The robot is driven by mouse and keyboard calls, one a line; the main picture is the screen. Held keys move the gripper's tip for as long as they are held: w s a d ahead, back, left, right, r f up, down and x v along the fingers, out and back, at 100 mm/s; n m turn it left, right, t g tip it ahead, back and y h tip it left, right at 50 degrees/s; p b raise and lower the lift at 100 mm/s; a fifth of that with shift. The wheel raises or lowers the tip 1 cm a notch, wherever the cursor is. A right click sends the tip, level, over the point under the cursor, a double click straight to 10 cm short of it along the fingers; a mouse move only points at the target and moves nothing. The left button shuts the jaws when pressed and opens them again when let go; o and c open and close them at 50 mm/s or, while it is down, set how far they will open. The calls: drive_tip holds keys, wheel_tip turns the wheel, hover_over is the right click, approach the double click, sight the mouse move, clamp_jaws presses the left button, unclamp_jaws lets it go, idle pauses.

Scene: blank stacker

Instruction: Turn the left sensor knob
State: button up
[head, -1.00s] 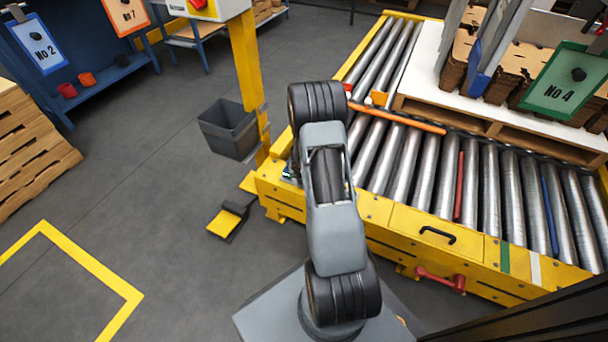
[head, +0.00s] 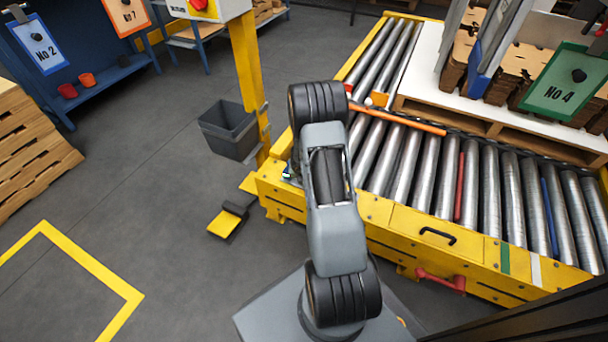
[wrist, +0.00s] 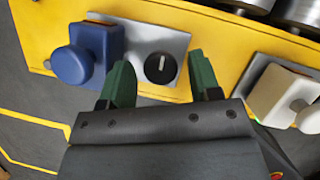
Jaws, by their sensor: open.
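In the wrist view, a round black knob (wrist: 160,68) with a pale pointer line sits on a silver plate (wrist: 180,42) on the yellow frame. The pointer is close to upright in the picture. A blue sensor body (wrist: 105,42) with a round blue cap (wrist: 72,65) is left of the knob. My gripper (wrist: 163,82) is open, its green fingertips on either side of the knob with gaps between. I cannot tell how far above the plate they are. In the head view my arm hides the gripper and knob.
A white sensor (wrist: 278,93) is at the right in the wrist view. In the head view, the yellow roller conveyor (head: 375,208) carries a white-topped pallet (head: 425,70). A yellow post (head: 245,75), grey bin (head: 228,130) and yellow pedal (head: 225,222) are left of it.

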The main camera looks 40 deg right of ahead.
drive_tip(key=p+v, duration=0.7)
drive_tip(key=v, duration=0.6)
drive_tip(key=shift+r, duration=0.4)
drive_tip(key=a+r+n+t+y+p, duration=0.1)
drive_tip(key=a+r+n+y+p, duration=0.1)
drive_tip(key=a+r+n+p, duration=0.75)
drive_tip(key=a+r+n+t+y+p, duration=0.15)
drive_tip(key=r+n, duration=0.45)
drive_tip(key=r, duration=0.8)
drive_tip(key=a+r+n+t+y+p, duration=0.1)
drive_tip(key=a+r+n+y+p, duration=0.1)
drive_tip(key=a+r+n+p, duration=0.7)
drive_tip(key=s+r+n+g+h+p, duration=0.1)
drive_tip(key=s+r+n+p, duration=0.3)
drive_tip(key=r+n, duration=0.5)
drive_tip(key=s+r+n+g+h+p, duration=0.1)
drive_tip(key=s+r+n+g+p, duration=0.1)
drive_tip(key=s+r+n+p, duration=0.3)
drive_tip(key=s+r+n, duration=0.4)
drive_tip(key=r+n, duration=0.1)
drive_tip(key=r, duration=0.1)
drive_tip(key=shift+s+r, duration=0.3)
drive_tip(key=shift+r, duration=0.05)
drive_tip(key=shift+g, duration=0.25)
